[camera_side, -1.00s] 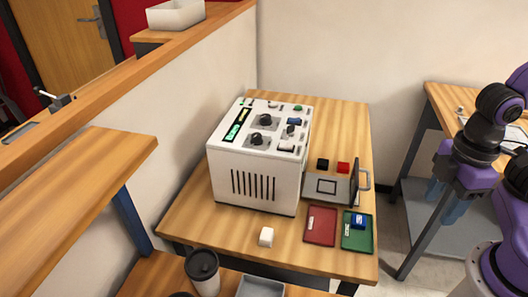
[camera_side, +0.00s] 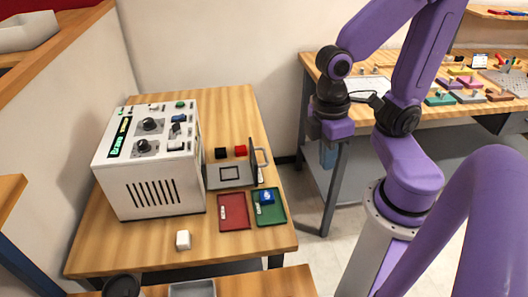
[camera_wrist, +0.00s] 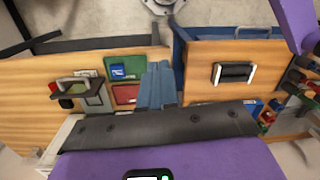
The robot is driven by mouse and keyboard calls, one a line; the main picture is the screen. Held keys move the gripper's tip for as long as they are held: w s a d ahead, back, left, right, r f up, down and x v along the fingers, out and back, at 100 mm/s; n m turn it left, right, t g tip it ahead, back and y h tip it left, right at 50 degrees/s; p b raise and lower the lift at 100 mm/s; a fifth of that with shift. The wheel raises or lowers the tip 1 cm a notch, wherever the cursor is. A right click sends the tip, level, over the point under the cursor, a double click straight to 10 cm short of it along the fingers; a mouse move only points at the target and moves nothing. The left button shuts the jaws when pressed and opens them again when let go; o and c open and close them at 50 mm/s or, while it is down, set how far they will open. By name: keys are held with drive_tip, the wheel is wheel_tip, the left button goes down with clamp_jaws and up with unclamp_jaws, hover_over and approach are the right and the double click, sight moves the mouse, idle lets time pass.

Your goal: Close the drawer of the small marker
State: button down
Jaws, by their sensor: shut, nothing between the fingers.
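The small marker is a white box (camera_side: 155,185) with knobs and a green display on top, at the left of the wooden table in the side view. Its grey drawer (camera_side: 212,177) stands open, sticking out to the right, with an upright front panel and a handle (camera_side: 265,157) at its right end. In the wrist view the drawer handle (camera_wrist: 75,81) shows at the left. My gripper (camera_side: 328,160) points down well to the right of the drawer, past the table's edge, and touches nothing. Its blue-grey fingers (camera_wrist: 157,85) are shut and empty in the wrist view.
A red tray (camera_side: 233,221) and a green tray (camera_side: 273,217) with a blue block lie in front of the drawer. Black (camera_side: 221,153) and red (camera_side: 240,150) blocks sit behind it. A white cube (camera_side: 183,240) is near the front. A second workbench (camera_side: 307,68) stands right of a floor gap.

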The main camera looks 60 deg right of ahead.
drive_tip(key=w+d+f+n+t+y, duration=0.4)
drive_tip(key=d+n, duration=0.3)
drive_tip(key=n, duration=0.5)
drive_tip(key=w+d+f+n+t+y, duration=0.35)
drive_tip(key=d+f+n, duration=0.35)
drive_tip(key=n, duration=0.4)
drive_tip(key=w+d+f+n+t+y, duration=0.35)
drive_tip(key=d+n, duration=0.45)
drive_tip(key=n, duration=0.4)
drive_tip(key=shift+t, duration=0.4)
drive_tip(key=x, duration=1.3)
drive_tip(key=shift+s+a, duration=0.1)
drive_tip(key=shift+a, duration=0.2)
drive_tip(key=shift+a, duration=0.1)
hover_over(228, 174)
drive_tip(key=shift+a, duration=0.1)
